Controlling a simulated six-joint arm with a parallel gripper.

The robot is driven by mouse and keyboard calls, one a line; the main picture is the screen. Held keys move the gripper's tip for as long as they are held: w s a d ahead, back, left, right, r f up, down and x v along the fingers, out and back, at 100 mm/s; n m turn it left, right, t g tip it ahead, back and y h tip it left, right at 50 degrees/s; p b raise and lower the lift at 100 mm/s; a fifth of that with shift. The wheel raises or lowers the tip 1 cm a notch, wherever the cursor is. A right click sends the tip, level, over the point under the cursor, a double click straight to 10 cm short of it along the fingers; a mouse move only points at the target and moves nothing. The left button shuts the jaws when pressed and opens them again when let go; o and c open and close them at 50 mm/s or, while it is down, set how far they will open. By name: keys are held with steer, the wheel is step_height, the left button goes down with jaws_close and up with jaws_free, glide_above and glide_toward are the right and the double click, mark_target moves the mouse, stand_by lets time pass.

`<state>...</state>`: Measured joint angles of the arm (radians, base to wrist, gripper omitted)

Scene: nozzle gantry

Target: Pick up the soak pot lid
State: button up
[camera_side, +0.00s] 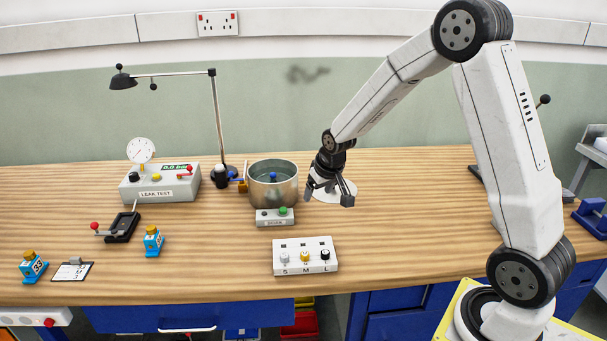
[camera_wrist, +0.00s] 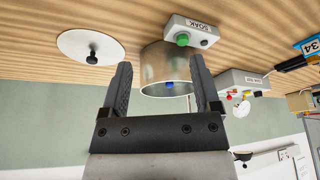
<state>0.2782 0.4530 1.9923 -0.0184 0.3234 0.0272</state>
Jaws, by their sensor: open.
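The soak pot lid is a flat pale disc (camera_wrist: 70,46) with a black knob (camera_wrist: 92,58), lying on the bench at upper left in the wrist view. In the side view the lid (camera_side: 337,196) lies right of the soak pot, partly hidden behind my gripper (camera_side: 329,194). My gripper is open and empty, its fingers spread and pointing down near the lid. In the wrist view my gripper (camera_wrist: 162,66) has the lid off to the left of its fingers. The metal soak pot (camera_side: 272,195) stands uncovered, with a blue-topped item (camera_side: 273,176) inside.
A grey SOAK box with a green button (camera_side: 283,211) sits in front of the pot. A white S-M-L nozzle block (camera_side: 305,268) stands nearer. The leak test box (camera_side: 160,190) and lamp (camera_side: 216,110) are left.

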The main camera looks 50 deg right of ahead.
steer(key=w+d+f+m+h, duration=0.1)
steer(key=w+d+f+m, duration=0.15)
steer(key=w+d, duration=0.45)
steer(key=t+h, duration=0.1)
glide_above(336, 193)
steer(key=s, duration=0.1)
steer(key=f, duration=0.2)
steer(key=f+m, duration=0.1)
steer(key=shift+a+f, duration=0.2)
steer(key=shift+f, duration=0.2)
steer(key=shift+x, duration=1.25)
steer(key=shift+x, duration=2.6)
